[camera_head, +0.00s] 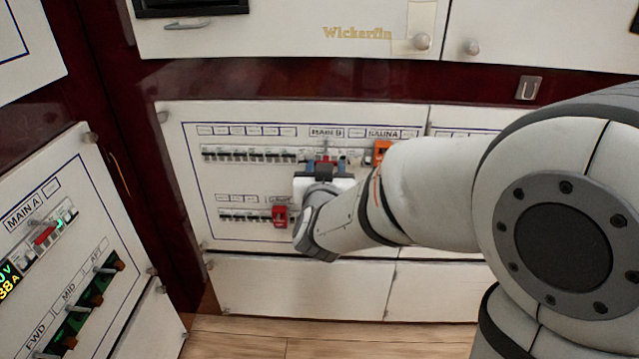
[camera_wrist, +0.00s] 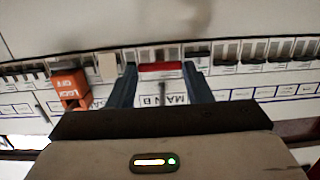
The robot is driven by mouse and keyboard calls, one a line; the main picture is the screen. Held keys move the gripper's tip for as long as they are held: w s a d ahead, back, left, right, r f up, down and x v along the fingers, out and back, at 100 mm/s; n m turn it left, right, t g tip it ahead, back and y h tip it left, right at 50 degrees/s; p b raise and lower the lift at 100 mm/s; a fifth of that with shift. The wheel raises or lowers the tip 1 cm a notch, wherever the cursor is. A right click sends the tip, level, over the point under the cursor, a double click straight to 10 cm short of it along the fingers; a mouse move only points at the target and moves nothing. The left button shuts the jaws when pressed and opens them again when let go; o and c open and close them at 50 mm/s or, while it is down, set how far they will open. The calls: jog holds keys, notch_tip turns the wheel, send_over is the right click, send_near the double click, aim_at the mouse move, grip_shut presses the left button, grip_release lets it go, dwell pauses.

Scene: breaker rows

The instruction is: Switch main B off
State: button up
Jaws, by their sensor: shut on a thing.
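The main B breaker has a wide red handle (camera_wrist: 160,67), seen in the wrist view directly beyond the upside-down MAIN B label (camera_wrist: 165,99). My gripper (camera_wrist: 160,74) has one blue finger on each side of this handle and is shut on it. In the head view the gripper (camera_head: 325,163) is at the upper breaker row, just below the MAIN B label (camera_head: 327,132). My gripper and wrist hide most of the breaker there. I cannot tell from these frames which position the handle is in.
An orange lock-off piece (camera_wrist: 69,88) sits close beside the gripper; it also shows by the SAUNA label (camera_head: 381,151). Small black breakers (camera_head: 248,155) line the row to the left. A red block (camera_head: 280,215) sits in the lower row. The MAIN A panel (camera_head: 60,235) stands at left.

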jog(key=shift+w+f+t+b, duration=0.15)
jog(key=shift+f+t, duration=0.3)
jog(key=shift+t, duration=0.4)
jog(key=shift+f+t+b, duration=0.2)
jog(key=shift+f+t, duration=0.2)
jog(key=shift+t, duration=0.4)
jog(key=shift+w+f+t+b, duration=0.15)
jog(key=shift+f+t, duration=0.3)
jog(key=shift+t, duration=0.4)
jog(key=shift+s, duration=0.1)
jog(key=o, duration=1)
